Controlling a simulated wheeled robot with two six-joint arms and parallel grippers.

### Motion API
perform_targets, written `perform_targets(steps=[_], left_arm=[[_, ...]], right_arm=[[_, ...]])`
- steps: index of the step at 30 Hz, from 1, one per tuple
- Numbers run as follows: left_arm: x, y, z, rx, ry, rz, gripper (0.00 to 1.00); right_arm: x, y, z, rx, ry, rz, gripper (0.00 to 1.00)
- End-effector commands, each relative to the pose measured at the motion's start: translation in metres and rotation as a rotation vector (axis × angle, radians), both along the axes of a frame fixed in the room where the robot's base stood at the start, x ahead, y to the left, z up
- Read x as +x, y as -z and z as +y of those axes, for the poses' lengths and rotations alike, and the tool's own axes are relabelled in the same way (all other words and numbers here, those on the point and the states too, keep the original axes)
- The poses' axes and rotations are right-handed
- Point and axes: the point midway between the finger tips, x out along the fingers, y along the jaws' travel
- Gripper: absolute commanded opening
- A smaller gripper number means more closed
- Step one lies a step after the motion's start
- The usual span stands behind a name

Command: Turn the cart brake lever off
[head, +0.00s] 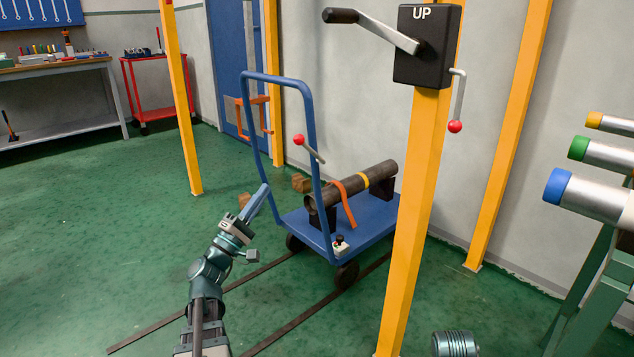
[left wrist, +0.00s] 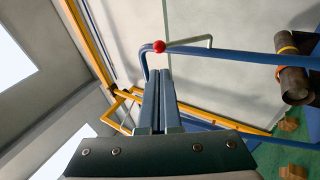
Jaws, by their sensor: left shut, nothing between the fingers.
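The cart brake lever (head: 312,151) is a thin grey rod with a red ball at its end, on the right upright of the blue cart handle (head: 310,112). The ball is at the rod's upper left end. In the left wrist view the lever (left wrist: 187,42) shows just beyond my fingertips, beside the blue handle tube. My left gripper (head: 264,190) is shut and empty, pointing up and right, to the left of and below the lever. Its closed fingers also show in the left wrist view (left wrist: 159,76). They look apart from the lever.
The blue cart (head: 374,216) carries a strapped dark pipe (head: 352,188) and stands by floor rails (head: 318,312). A yellow post (head: 408,230) with a crank box (head: 428,46) marked UP stands in front. Colour-capped pipes (head: 590,195) are at right. Open green floor lies left.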

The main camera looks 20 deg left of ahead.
Motion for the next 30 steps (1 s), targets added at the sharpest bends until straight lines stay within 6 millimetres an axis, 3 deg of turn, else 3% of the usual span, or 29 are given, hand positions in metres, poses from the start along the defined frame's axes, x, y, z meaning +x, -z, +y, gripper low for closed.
perform_targets(steps=[3,11,30], left_arm=[[-0.003,0.005,0.009,-0.042,0.001,-0.008,0.00],[0.004,-0.004,0.009,-0.047,0.004,-0.009,0.00],[0.100,-0.066,-0.007,-0.045,0.005,-0.008,0.00]], right_arm=[[0.000,0.007,0.000,0.000,0.000,-0.001,0.72],[0.000,-0.001,0.000,0.000,0.000,0.000,0.72],[-0.001,-0.063,0.000,-0.001,0.000,0.004,0.72]])
